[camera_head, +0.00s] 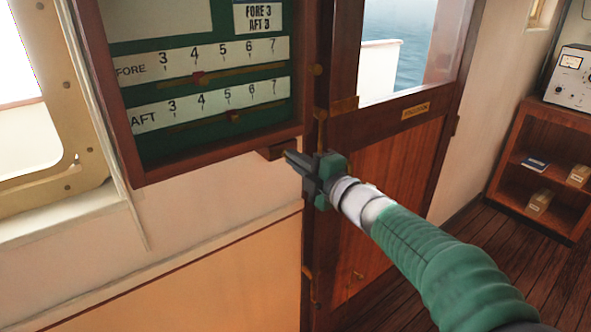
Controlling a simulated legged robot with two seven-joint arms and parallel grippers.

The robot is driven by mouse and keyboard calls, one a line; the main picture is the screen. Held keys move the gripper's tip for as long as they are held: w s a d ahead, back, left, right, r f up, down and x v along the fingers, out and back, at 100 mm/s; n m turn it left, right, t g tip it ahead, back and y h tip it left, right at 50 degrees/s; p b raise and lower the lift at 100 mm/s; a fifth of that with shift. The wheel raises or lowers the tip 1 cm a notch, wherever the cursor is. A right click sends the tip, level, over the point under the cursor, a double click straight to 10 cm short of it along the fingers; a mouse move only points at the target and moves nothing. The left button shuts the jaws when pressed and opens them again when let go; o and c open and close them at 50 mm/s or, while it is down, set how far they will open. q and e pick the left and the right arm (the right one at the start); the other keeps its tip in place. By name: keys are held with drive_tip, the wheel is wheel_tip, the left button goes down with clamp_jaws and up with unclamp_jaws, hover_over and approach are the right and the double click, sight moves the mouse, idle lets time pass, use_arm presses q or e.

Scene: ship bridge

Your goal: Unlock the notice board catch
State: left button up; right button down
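The notice board (122,120) hangs on the wall at the upper left, with a dark wooden frame and a green face. It carries FORE and AFT number scales, each with a red marker. A small brown wooden block (277,152), which may be the catch, sits under the frame's lower right corner. My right gripper (292,160) reaches in from the lower right, its fingertips pointing left at the block. The fingertips overlap the block's right end in view; I cannot tell if they touch it. The fingers appear close together, and their gap is unclear. My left gripper is out of view.
A wooden door (385,165) with a window and brass plate stands right behind my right gripper. A wooden shelf (545,165) with small boxes and a meter (572,78) on top is at the far right. The wall below the board is clear.

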drive_tip(key=shift+a+f+n+b, duration=0.1)
drive_tip(key=shift+f+n+b, duration=0.3)
drive_tip(key=shift+f+n, duration=0.2)
drive_tip(key=shift+r, duration=0.1)
drive_tip(key=c, duration=1.7)
unclamp_jaws()
drive_tip(key=shift+s+r, duration=0.1)
drive_tip(key=shift+c, duration=0.2)
drive_tip(key=shift+o, duration=0.7)
drive_tip(key=shift+r, duration=0.2)
drive_tip(key=v, duration=1.6)
drive_tip(key=shift+s+d, duration=0.3)
drive_tip(key=shift+f, duration=0.1)
